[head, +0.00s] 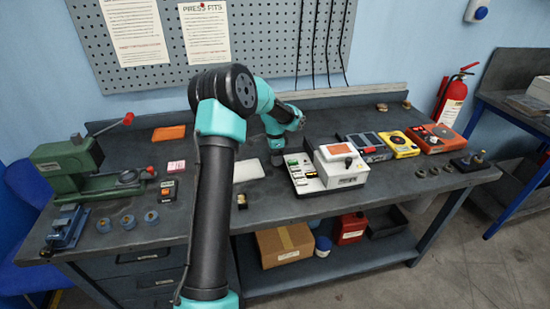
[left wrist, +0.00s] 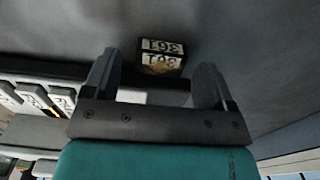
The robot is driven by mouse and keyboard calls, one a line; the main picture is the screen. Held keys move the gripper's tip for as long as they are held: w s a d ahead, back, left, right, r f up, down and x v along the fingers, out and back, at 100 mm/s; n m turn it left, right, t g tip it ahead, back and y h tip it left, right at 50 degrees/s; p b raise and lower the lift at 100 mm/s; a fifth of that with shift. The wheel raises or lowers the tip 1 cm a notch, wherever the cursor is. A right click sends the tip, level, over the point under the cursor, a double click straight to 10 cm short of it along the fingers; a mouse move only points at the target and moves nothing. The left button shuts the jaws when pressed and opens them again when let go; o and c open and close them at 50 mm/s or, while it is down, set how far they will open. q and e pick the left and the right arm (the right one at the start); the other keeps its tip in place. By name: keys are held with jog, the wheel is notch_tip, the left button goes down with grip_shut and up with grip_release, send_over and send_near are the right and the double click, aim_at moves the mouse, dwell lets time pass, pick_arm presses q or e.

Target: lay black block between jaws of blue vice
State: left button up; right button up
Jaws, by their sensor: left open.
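The black block (head: 241,200) lies on the bench near its front edge, close beside my left forearm in the picture. In the left wrist view the block (left wrist: 161,58) shows white number labels and a brass-coloured patch, and lies beyond the gap between the fingertips. My left gripper (head: 276,157) is open and empty, pointing down behind the block, by the white machine; its fingers also show in the left wrist view (left wrist: 158,82). The blue vice (head: 66,230) stands at the bench's front left corner; its jaw gap is too small to make out. My right gripper is not in view.
A white machine (head: 325,167) stands right of the gripper. A white pad (head: 248,170) lies behind the block. Several blue rings (head: 128,221) and a small black meter (head: 169,189) lie between vice and forearm. A green press (head: 75,165) stands behind the vice.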

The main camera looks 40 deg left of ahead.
pick_arm(q)
notch_tip(320, 180, up, 11)
jog(key=shift+f, duration=0.2)
jog(key=shift+o, duration=0.5)
jog(key=r, duration=0.5)
jog(key=shift+s, duration=0.2)
notch_tip(320, 180, down, 12)
jog(key=shift+f, duration=0.1)
dwell(0.5)
